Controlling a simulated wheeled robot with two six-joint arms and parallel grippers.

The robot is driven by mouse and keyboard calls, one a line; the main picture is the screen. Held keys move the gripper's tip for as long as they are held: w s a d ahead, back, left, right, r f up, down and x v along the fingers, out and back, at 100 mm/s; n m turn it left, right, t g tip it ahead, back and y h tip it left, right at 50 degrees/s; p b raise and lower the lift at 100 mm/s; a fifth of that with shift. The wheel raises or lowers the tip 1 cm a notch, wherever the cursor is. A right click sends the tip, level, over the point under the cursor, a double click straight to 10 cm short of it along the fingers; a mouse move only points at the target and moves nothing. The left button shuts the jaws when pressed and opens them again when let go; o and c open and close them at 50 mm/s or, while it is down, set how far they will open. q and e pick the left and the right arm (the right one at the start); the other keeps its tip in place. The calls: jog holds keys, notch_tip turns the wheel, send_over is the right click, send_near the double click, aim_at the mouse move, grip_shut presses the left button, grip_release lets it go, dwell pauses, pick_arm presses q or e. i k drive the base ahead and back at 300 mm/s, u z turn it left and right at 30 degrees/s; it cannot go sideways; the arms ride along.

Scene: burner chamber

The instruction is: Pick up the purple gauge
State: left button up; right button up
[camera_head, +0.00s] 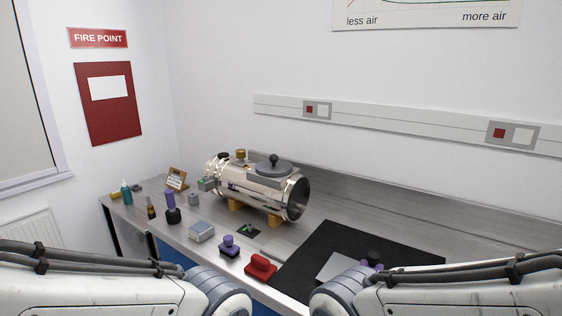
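Several purple items show on the bench, and I cannot tell for sure which is the gauge. A small purple knobbed piece (229,243) sits on a dark base near the front edge, left of a red piece. A purple cylinder (170,199) stands upright on a black base farther left. Another purple part (375,265) with a black top stands on the black mat (331,238), partly hidden by my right arm. Links of both my arms cross the lower corners. Neither gripper is in view.
A shiny metal burner chamber (255,186) lies on wooden supports at the bench middle. A red piece (261,267), a grey-blue box (202,231) and small bottles (126,192) stand along the front and left. The bench's back right is clear.

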aim_at(371, 262)
jog(key=z, duration=0.15)
jog(key=k, duration=0.55)
jog(key=u, duration=0.85)
jog(key=i, duration=1.25)
jog(key=z, duration=0.8)
